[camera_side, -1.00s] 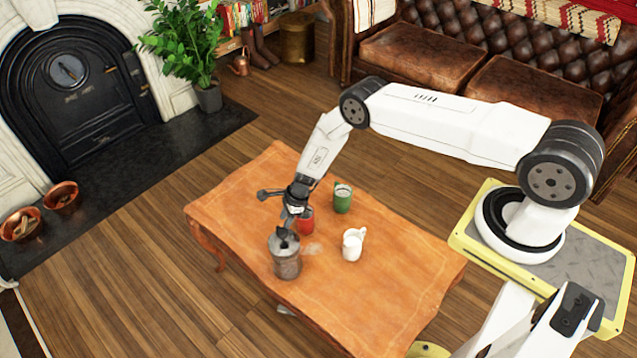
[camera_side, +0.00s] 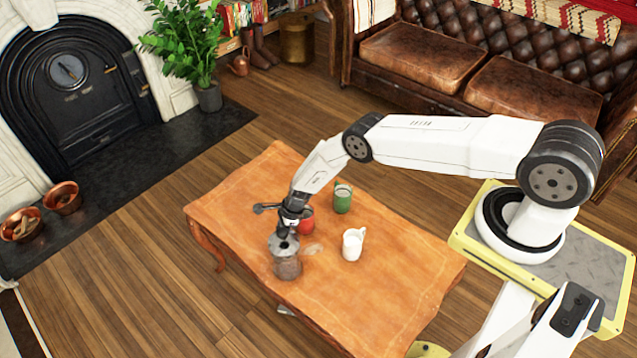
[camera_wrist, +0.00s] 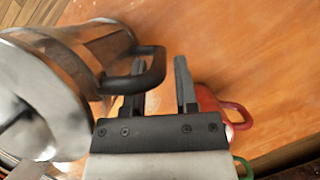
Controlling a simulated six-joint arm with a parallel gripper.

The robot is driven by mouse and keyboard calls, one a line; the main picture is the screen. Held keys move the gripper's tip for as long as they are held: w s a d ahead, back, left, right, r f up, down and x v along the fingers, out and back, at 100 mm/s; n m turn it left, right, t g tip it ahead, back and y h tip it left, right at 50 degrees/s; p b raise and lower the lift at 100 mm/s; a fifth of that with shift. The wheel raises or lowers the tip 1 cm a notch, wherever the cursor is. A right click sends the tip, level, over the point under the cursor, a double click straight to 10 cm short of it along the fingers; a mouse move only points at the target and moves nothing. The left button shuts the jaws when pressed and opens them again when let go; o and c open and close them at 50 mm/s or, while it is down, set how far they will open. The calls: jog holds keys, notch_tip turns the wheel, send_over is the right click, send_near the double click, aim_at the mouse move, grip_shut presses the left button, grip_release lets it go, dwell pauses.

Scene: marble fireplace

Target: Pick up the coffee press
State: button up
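The coffee press (camera_side: 287,268) stands upright on the orange wooden table, with a metal lid and a glass body. In the wrist view the press (camera_wrist: 60,75) fills the left side, and its black handle (camera_wrist: 150,70) reaches toward my fingers. My gripper (camera_side: 287,230) is low over the table, right at the top of the press. In the wrist view my gripper (camera_wrist: 161,72) has its two fingers apart. The side view hides the fingertips.
A red mug (camera_side: 306,225) stands close behind the press, also beside the right finger in the wrist view (camera_wrist: 208,100). A green mug (camera_side: 342,201) and a white mug (camera_side: 352,246) stand farther right. The right part of the table (camera_side: 400,290) is clear.

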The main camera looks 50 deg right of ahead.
dwell(0.5)
grip_shut()
jog(key=shift+w, duration=0.15)
dwell(1.2)
